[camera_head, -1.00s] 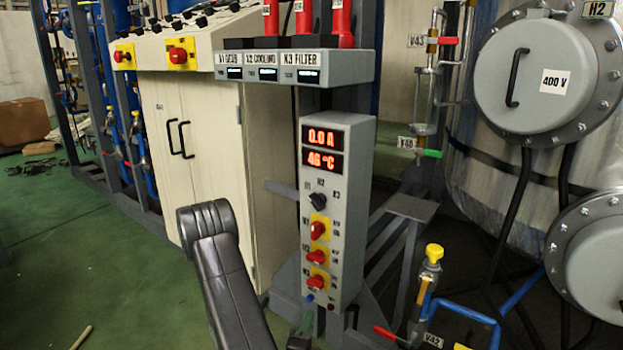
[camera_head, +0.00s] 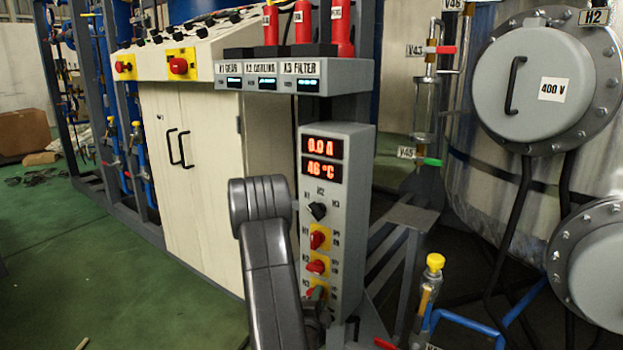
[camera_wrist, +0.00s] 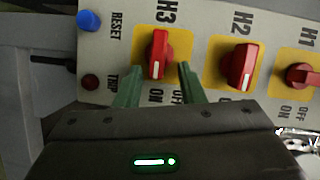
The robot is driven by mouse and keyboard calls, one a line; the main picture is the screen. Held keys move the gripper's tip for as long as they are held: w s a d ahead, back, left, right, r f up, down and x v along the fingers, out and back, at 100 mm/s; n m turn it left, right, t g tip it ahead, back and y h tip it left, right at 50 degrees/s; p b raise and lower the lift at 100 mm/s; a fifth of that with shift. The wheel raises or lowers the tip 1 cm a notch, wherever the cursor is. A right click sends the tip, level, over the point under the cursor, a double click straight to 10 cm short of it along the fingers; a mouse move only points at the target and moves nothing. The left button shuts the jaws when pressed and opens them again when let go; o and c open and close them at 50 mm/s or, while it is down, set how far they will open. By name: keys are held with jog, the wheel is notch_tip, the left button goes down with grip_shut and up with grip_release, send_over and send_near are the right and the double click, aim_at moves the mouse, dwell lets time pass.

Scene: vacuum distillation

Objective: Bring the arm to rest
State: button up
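My gripper (camera_wrist: 158,70) is open in the wrist view. Its two green fingers stand apart at the near side of the red H3 knob (camera_wrist: 159,50), one to each side of it. Nothing is held between them. The H3 knob's white mark points down in that view, toward the ON/OFF lettering. In the head view my arm reaches up in front of the grey control panel (camera_head: 357,180), with my gripper low at the panel's front, dark and largely hidden behind my arm.
The panel's displays (camera_head: 322,160) read 0.0 A and 46 °C. Beside H3 are the red H2 knob (camera_wrist: 237,65) and a blue RESET button (camera_wrist: 89,20). A yellow-capped valve (camera_head: 432,275) stands right of the panel. A white cabinet (camera_head: 195,190) is behind left. Green floor at left is mostly clear.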

jog(key=shift+w+a+r+n+g+h, duration=0.15)
jog(key=shift+n+g, duration=0.25)
jog(key=shift+n, duration=0.45)
jog(key=shift+a+r+n+g+h, duration=0.1)
jog(key=shift+r+n+g, duration=0.25)
jog(key=shift+n, duration=0.45)
jog(key=shift+w+a+r+n+g+h, duration=0.15)
jog(key=shift+n+g, duration=0.3)
jog(key=shift+n, duration=0.4)
jog(key=shift+s+d, duration=0.1)
jog(key=shift+d, duration=0.05)
